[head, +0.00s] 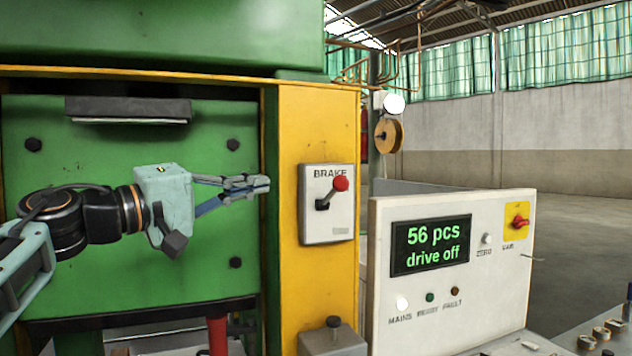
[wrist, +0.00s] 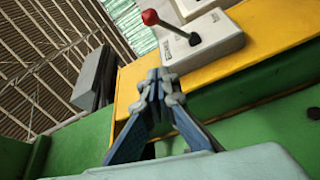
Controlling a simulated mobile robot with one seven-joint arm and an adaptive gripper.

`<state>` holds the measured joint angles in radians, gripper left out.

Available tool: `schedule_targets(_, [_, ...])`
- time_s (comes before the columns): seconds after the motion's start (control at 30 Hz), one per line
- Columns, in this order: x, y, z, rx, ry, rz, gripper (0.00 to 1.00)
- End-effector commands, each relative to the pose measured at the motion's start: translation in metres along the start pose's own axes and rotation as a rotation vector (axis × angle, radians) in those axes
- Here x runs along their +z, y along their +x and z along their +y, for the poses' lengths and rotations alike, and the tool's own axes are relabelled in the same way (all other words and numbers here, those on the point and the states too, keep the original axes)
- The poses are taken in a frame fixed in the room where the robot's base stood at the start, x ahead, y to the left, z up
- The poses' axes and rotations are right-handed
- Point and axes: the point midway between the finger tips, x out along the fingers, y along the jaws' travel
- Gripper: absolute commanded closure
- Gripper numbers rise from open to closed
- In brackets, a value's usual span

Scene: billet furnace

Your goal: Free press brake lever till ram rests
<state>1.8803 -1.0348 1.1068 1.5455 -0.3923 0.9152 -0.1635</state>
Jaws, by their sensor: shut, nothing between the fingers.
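The brake lever (head: 331,193) has a red knob and a dark stem on a white box (head: 327,228) marked BRAKE, fixed to the yellow press column. The stem slants up to the right in the head view. In the wrist view the lever (wrist: 170,27) slants up to the left, above and beyond my fingertips. My gripper (head: 262,184) is shut and empty, left of the box and apart from the lever; its fingers also show in the wrist view (wrist: 158,80). The green ram (head: 110,255) stands behind my arm; what lies under it is mostly hidden.
A dark bar (head: 128,110) juts from the green face above my arm.

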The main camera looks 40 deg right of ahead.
Motion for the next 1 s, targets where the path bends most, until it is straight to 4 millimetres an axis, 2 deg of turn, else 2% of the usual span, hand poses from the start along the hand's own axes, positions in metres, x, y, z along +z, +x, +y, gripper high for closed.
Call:
schedule_targets(0.17, [0.0, 0.009, 0.001, 0.0, 0.001, -0.002, 1.0])
schedule_targets(0.27, [0.001, 0.024, 0.001, 0.0, 0.001, -0.003, 1.0])
schedule_targets(0.63, [0.001, 0.103, 0.002, -0.001, 0.002, -0.004, 1.0])
schedule_targets(0.8, [0.022, 0.106, 0.0, -0.001, 0.003, 0.001, 1.0])
schedule_targets(1.0, [0.036, 0.11, 0.0, 0.0, 0.002, 0.001, 1.0])
